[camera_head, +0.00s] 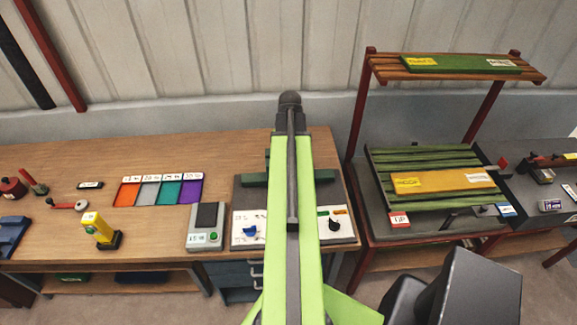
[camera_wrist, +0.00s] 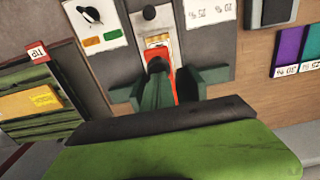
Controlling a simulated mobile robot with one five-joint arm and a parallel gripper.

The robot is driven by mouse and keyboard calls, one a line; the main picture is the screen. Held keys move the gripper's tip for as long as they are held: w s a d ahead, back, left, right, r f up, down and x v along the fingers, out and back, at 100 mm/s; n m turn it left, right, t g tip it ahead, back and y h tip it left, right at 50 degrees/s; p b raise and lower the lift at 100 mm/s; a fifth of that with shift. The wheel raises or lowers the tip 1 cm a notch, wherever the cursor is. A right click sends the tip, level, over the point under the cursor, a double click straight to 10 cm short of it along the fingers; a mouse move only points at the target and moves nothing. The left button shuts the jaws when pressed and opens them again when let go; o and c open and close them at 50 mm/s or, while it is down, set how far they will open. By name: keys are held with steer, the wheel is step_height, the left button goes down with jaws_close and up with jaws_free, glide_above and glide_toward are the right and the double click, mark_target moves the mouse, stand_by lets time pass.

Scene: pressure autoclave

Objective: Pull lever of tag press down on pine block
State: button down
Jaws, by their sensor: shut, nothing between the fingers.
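The tag press (camera_wrist: 205,80) shows in the wrist view as dark green uprights on a grey base. A red part with a round black end (camera_wrist: 157,65), which looks like its lever, lies between the uprights. A small block with yellow and white markings (camera_wrist: 157,40), probably the pine block, sits in front of the red part. In the head view my lime-green arm covers the press's middle, and only its dark green sides (camera_head: 255,180) show.
A broad green slab with a dark edge (camera_wrist: 190,145) fills the lower wrist view. White dial plates (camera_head: 247,228) and a grey scale (camera_head: 206,226) stand near the press. A green slatted rack (camera_head: 425,160) is to the right.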

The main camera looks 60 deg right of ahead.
steer(key=shift+f+b, duration=1.45)
steer(key=shift+f, duration=0.2)
step_height(320, 180, up, 9)
steer(key=p, duration=0.9)
steer(key=shift+r, duration=0.2)
steer(key=shift+f, duration=0.1)
steer(key=shift+d, duration=0.1)
